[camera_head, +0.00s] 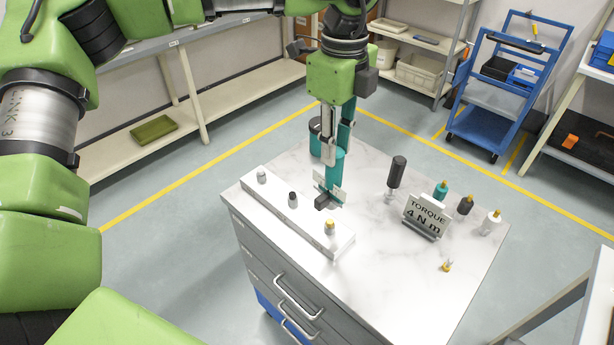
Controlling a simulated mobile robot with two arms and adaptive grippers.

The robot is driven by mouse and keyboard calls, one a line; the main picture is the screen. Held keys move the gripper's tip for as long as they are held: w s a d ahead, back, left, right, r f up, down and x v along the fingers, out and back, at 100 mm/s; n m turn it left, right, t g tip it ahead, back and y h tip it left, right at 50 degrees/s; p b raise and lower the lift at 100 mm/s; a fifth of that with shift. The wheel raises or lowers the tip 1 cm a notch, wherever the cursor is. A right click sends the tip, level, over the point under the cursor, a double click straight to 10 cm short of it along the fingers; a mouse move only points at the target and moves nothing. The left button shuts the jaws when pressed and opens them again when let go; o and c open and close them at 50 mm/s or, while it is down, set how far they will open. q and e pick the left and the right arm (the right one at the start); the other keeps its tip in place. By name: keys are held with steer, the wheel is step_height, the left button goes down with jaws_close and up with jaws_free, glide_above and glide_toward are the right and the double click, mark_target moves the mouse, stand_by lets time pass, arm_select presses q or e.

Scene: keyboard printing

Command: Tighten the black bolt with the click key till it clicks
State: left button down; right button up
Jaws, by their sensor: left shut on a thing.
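My left gripper (330,193) points down over the table and is shut on a teal tool with a dark lower end, which looks like the click key (337,165). The fingers hide part of it. My right gripper is out of view.
A "TORQUE 4 N m" sign (427,215) stands on the marble table (400,285). Around it stand a dark-handled tool (397,173) and teal (441,190), dark (465,205) and white (491,222) pieces. A small yellow-tipped piece (446,266) lies in front. The front right tabletop is mostly clear.

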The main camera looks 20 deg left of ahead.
arm_select(q)
steer(key=m, duration=0.1)
steer(key=a+m+p, duration=0.1)
steer(key=w+m, duration=0.1)
steer(key=m, duration=0.1)
steer(key=shift+a+r, duration=0.15)
steer(key=shift+r, duration=0.2)
steer(key=w+a+m+p, duration=0.3)
steer(key=a+m+p, duration=0.3)
steer(key=m, duration=1.3)
steer(key=a, duration=0.4)
steer(key=shift+f+b, duration=1.7)
steer(key=shift+f, duration=0.75)
steer(key=shift+f, duration=0.2)
